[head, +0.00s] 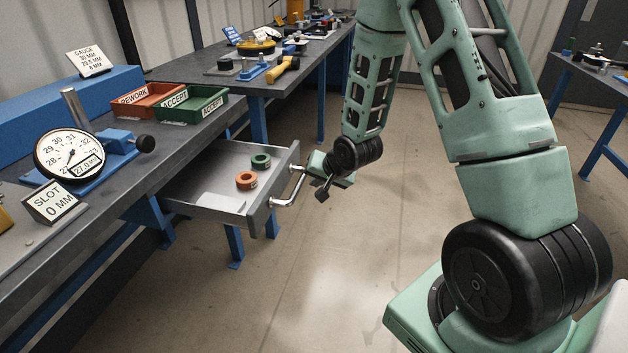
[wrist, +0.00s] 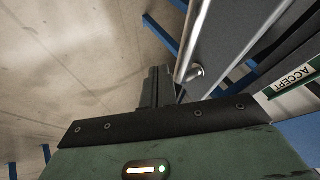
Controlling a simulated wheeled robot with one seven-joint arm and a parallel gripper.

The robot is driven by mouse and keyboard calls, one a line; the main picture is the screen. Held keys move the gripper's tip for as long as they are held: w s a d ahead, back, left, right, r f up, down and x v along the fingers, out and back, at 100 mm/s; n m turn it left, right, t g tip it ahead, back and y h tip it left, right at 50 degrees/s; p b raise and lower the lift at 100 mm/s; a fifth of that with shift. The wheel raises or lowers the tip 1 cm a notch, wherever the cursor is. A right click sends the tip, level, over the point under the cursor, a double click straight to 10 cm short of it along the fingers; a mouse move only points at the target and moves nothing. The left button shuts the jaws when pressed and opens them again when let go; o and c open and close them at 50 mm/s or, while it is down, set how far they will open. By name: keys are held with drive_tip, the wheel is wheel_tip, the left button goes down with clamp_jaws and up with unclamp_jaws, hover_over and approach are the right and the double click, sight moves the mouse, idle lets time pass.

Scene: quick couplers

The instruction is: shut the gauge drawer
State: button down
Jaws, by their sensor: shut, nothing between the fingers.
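The gauge drawer (head: 214,205) is pulled out from under the left bench, its grey tray open at the top. An orange ring (head: 246,181) and a green ring (head: 261,160) lie inside it. Its silver bar handle (head: 291,188) is on the front panel facing my arm. My gripper (head: 311,167) is at the far end of the handle, outside the drawer front. In the wrist view its dark fingers (wrist: 157,86) are together and empty, close beside the handle's end (wrist: 195,74). I cannot tell whether they touch the handle or drawer front.
The bench holds a dial gauge (head: 69,155), a slot sign (head: 50,201), an orange rework bin (head: 148,101) and a green accept bin (head: 190,105). Blue bench legs (head: 234,243) stand below. The floor (head: 310,260) in front of the drawer is clear. Another bench (head: 603,78) stands far right.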

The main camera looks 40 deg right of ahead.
drive_tip(key=shift+w+a, duration=0.3)
drive_tip(key=shift+w, duration=0.05)
drive_tip(key=shift+w, duration=0.1)
approach(231, 172)
drive_tip(key=x, duration=0.5)
drive_tip(key=shift+a, duration=0.15)
